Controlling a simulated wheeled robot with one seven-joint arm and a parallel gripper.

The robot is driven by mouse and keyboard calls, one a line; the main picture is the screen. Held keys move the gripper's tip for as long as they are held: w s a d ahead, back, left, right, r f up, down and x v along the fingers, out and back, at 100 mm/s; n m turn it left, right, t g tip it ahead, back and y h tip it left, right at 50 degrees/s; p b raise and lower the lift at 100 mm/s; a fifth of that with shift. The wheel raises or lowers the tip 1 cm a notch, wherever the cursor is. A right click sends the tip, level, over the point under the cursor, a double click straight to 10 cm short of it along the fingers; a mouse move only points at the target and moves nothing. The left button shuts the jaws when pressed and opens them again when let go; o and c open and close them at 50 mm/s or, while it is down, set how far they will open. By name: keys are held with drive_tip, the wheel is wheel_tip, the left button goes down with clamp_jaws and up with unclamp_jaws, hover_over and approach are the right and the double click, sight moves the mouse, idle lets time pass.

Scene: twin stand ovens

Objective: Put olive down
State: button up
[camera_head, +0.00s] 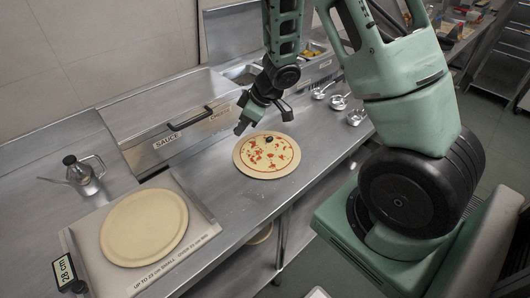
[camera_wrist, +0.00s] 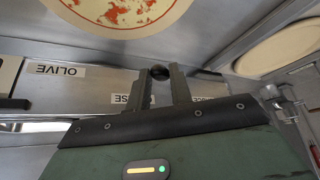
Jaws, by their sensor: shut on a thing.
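My gripper (camera_wrist: 160,82) is shut on a small black olive (camera_wrist: 160,72), which shows between the two fingertips in the wrist view. In the head view my gripper hangs over the counter at the far side of the pizza. The pizza (camera_head: 258,159) is a round pale base with red sauce patches and lies flat on the counter; its edge also shows at the top of the wrist view (camera_wrist: 100,14). A dark spot shows near the pizza's far edge in the head view; I cannot tell whether it is the held olive or one lying on the pizza.
Steel bins with lids line the wall side, one labelled OLIVE (camera_wrist: 57,70). Metal ladles (camera_head: 338,102) lie to the right.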

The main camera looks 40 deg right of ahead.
sight(249, 153)
drive_tip(key=s+d+n, duration=0.1)
drive_tip(key=d+n, duration=0.1)
drive_tip(key=shift+s+d+r+g+y, duration=0.4)
wheel_tip(249, 153, down, 9)
drive_tip(key=shift+f+b, duration=0.15)
drive_tip(key=shift+b, duration=0.55)
drive_tip(key=shift+f, duration=0.15)
drive_tip(key=o, duration=0.8)
drive_tip(key=shift+c, duration=0.2)
